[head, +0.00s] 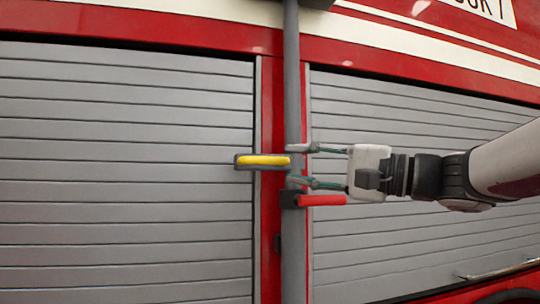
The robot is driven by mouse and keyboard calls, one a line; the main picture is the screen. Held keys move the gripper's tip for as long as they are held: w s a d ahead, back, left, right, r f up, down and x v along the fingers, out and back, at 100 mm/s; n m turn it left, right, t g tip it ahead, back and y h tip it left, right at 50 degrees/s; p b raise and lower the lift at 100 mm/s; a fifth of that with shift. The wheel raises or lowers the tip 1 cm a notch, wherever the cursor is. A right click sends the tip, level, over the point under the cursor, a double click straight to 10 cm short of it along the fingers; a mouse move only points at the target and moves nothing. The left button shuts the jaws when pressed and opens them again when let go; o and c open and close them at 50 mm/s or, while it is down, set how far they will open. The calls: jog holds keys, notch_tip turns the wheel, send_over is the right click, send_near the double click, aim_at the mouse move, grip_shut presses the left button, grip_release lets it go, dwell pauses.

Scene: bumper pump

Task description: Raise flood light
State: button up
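The grey vertical pole (291,90) runs up the red truck side between two shutters. A dark part at its top (318,3) is cut off by the upper edge; I cannot tell if it is the flood light. A yellow handle (262,160) sticks out left of the pole, and a red handle (322,200) sticks out right, lower down. My gripper (300,166) reaches in from the right with its two fingers apart, one above the other. Their tips overlap the pole in view, just right of the yellow handle and above the red one. I cannot tell whether they touch.
Grey slatted shutters fill the left (120,160) and right (420,110) sides. A pale handle bar (500,267) and a dark wheel edge (510,296) show at the lower right. The space in front of the left shutter looks clear.

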aim_at(271, 161)
jog(key=p+x, duration=0.1)
jog(key=x, duration=0.6)
jog(key=shift+w+a+p, duration=0.15)
jog(key=shift+a+p, duration=0.1)
jog(key=shift+p, duration=0.1)
grip_shut()
